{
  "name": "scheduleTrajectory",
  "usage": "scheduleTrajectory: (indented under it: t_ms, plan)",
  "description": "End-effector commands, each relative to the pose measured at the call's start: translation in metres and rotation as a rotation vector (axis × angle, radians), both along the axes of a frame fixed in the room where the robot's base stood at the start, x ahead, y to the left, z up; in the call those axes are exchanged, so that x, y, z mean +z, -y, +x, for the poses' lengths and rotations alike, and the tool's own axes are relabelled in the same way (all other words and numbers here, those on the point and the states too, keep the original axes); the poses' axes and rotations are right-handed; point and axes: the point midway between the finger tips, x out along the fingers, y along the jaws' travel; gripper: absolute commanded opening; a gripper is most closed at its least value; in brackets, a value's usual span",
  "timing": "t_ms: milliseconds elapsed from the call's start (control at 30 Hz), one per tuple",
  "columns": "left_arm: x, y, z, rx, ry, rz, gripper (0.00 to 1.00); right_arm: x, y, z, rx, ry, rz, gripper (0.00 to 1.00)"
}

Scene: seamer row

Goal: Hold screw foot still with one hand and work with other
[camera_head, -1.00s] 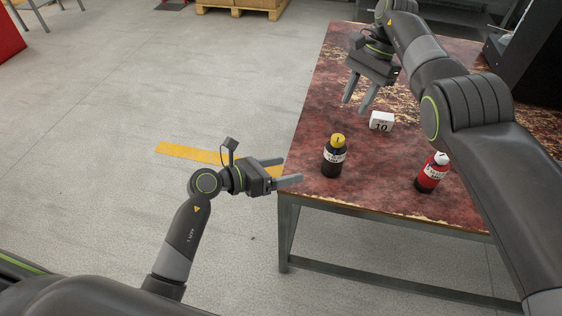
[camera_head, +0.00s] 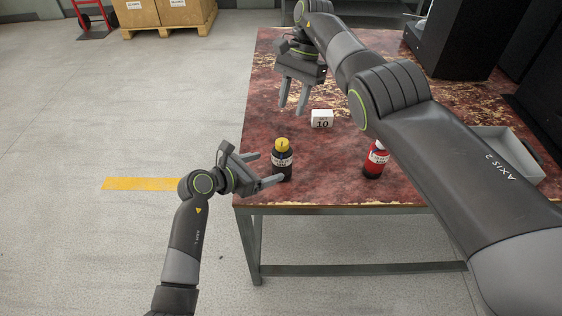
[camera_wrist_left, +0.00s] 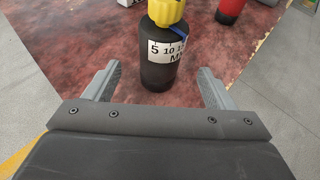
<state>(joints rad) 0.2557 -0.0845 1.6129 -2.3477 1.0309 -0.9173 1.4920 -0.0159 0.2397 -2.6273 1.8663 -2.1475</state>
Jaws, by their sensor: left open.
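The screw foot appears to be the dark upright cylinder (camera_head: 282,165) with a yellow top and a white scale label, standing near the table's front left corner. In the left wrist view the dark cylinder (camera_wrist_left: 157,72) stands upright, centred ahead between the fingertips, with clear gaps on both sides. The label reads 5, 10 and more. My left gripper (camera_head: 268,168) is open and low at the cylinder's left side; its nearer finger overlaps the base in the head view. My right gripper (camera_head: 293,108) is open and empty above the table, behind the cylinder.
A white block marked 10 (camera_head: 322,119) sits behind the cylinder. A red bottle with a white top (camera_head: 375,160) stands to the right, close to my right arm. A grey tray (camera_head: 508,150) lies at the far right. The table's front edge (camera_head: 330,207) is close.

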Motion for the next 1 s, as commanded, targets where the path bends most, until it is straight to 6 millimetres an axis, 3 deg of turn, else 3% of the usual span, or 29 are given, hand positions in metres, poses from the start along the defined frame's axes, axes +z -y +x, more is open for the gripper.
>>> scheduleTrajectory:
  t_ms: [400, 933, 1000]
  plan:
    - [-0.022, 0.042, 0.036, -0.001, -0.001, -0.001, 0.77, 0.000, 0.000, 0.000, 0.000, 0.000, 0.000, 0.36]
    - [-0.028, 0.050, 0.044, 0.000, 0.000, 0.000, 0.77, 0.000, 0.000, 0.000, 0.000, 0.000, 0.000, 0.36]
    - [-0.028, 0.050, 0.044, 0.000, 0.000, 0.000, 0.68, 0.000, 0.000, 0.000, 0.000, 0.000, 0.000, 0.36]
